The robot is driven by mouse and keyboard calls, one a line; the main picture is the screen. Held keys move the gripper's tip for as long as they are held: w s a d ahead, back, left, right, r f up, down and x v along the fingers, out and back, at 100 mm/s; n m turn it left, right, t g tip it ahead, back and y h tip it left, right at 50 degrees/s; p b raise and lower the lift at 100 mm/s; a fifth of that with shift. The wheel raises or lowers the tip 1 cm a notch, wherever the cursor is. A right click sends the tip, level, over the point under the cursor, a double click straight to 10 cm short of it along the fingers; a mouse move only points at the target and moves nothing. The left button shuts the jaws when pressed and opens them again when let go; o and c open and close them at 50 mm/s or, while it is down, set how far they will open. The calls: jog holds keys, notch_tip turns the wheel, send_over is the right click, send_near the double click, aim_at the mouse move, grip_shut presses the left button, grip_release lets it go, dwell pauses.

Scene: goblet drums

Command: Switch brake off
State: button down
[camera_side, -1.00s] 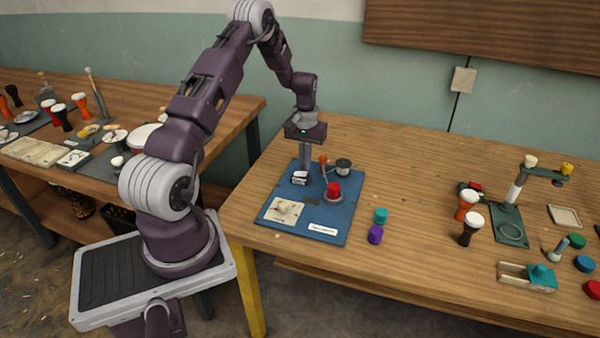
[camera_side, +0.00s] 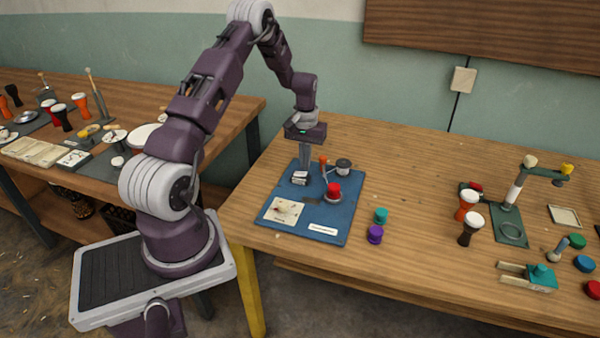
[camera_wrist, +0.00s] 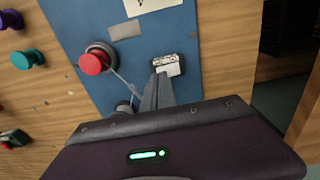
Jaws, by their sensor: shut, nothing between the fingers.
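A blue board (camera_side: 337,217) lies on the table and carries several controls. A small box with a white, dark-marked face (camera_side: 300,178) sits near its left edge; it also shows in the wrist view (camera_wrist: 168,65). I cannot read which part is marked as the brake. My gripper (camera_side: 303,170) points down, shut and empty, with its fingertips right at this box. In the wrist view the shut fingers (camera_wrist: 158,80) end beside the box's near edge; I cannot tell whether they touch it. The fingers hide part of the board behind them.
On the board are a red knob (camera_side: 334,189), an orange-tipped lever (camera_side: 323,160), a dark round post (camera_side: 343,166), a cream plate (camera_side: 284,211) and a white label (camera_side: 323,229). Teal (camera_side: 380,215) and purple (camera_side: 375,234) spools stand just right of it.

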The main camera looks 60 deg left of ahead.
aim_at(305, 173)
jog(key=shift+f, duration=0.95)
dwell(0.4)
jog(key=shift+r, duration=3.55)
jog(key=s+d+r+m+t+y, duration=0.1)
jog(key=s+d+r+m+t, duration=0.25)
jog(key=d+r, duration=1.65)
jog(key=s+d+r+m+t, duration=0.1)
jog(key=s+d+r+m, duration=0.1)
jog(key=s+d, duration=0.4)
jog(key=s+d+r+m+t+h, duration=0.1)
jog(key=s+d+m, duration=0.2)
jog(key=s, duration=1)
jog(key=d, duration=0.3)
jog(key=shift+s+r, duration=0.15)
jog(key=shift+r, duration=0.2)
